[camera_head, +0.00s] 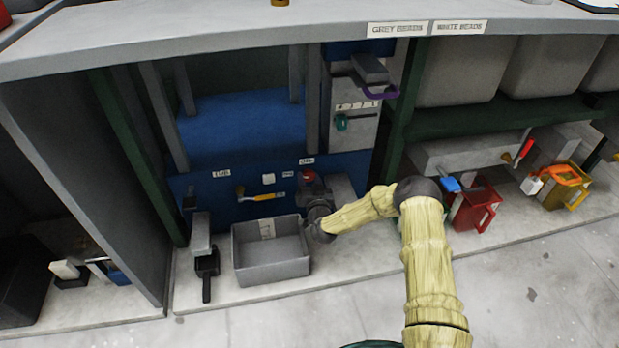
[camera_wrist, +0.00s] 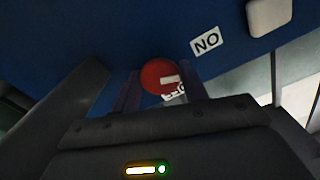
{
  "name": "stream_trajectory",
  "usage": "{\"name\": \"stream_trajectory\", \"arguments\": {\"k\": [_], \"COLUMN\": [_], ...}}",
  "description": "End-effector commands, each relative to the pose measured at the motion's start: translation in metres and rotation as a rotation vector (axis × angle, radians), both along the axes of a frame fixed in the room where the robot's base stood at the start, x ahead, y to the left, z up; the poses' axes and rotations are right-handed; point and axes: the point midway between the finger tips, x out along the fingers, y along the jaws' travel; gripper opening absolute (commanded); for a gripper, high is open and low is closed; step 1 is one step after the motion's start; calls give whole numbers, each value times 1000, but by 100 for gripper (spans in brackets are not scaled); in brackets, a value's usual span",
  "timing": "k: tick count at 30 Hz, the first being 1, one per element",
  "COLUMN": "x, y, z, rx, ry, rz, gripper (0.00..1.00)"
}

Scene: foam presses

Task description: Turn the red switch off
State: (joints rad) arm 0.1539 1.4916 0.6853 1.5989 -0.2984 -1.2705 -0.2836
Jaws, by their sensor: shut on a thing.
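The red switch (camera_head: 308,176) is a round knob on the blue panel behind the grey bin. In the wrist view the red switch (camera_wrist: 153,75) sits between my two fingers and carries a white mark toward its right side. My gripper (camera_wrist: 158,90) is shut on it, one finger on each side. In the head view my gripper (camera_head: 311,184) reaches the panel from the front right, and its fingers are hard to make out. Another label (camera_wrist: 175,93), partly hidden, lies just below the knob.
A grey bin (camera_head: 240,262) stands left of my gripper on the floor ledge. The worktop (camera_head: 230,38) overhangs.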

Motion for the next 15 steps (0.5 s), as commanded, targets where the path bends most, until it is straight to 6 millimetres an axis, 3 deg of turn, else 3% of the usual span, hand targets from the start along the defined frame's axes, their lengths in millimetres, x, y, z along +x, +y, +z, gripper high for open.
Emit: {"name": "stream_trajectory", "arguments": {"k": [15], "x": [-1], "y": [-1], "z": [0], "rx": [470], "ry": [138], "rz": [-3], "gripper": [21]}}
